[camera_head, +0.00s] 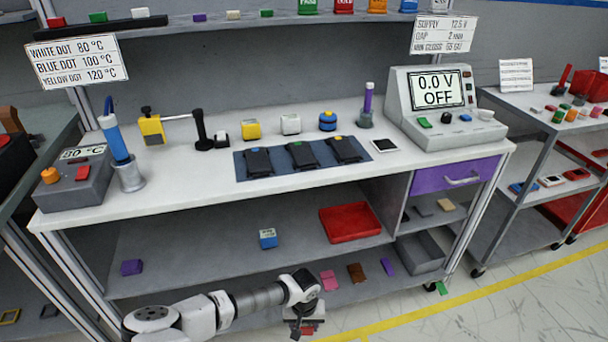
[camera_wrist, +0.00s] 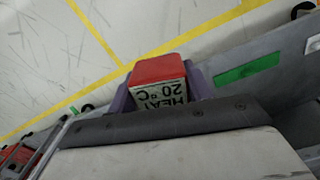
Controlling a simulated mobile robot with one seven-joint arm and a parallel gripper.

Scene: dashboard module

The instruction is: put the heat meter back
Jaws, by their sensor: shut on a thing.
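The heat meter (camera_wrist: 158,72) is a small red block with a pale display reading "HEAT 20 °C", upside down in the wrist view. My gripper (camera_wrist: 161,86) is shut on it, with a purple-grey finger on each side. In the head view my gripper (camera_head: 303,323) is low in front of the bench, at the bottom edge of the picture. A bit of the red meter (camera_head: 308,331) shows beneath it, mostly hidden by the gripper. The meter is held clear of the bench and shelves.
The bench top (camera_head: 200,180) carries a soldering station (camera_head: 75,182), a blue mat (camera_head: 240,169) with dark modules and a power supply (camera_head: 440,105) reading OFF. The lower shelf (camera_head: 190,245) holds a red tray (camera_head: 349,223) and a blue meter (camera_head: 267,238). A side cart (camera_head: 500,225) stands right.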

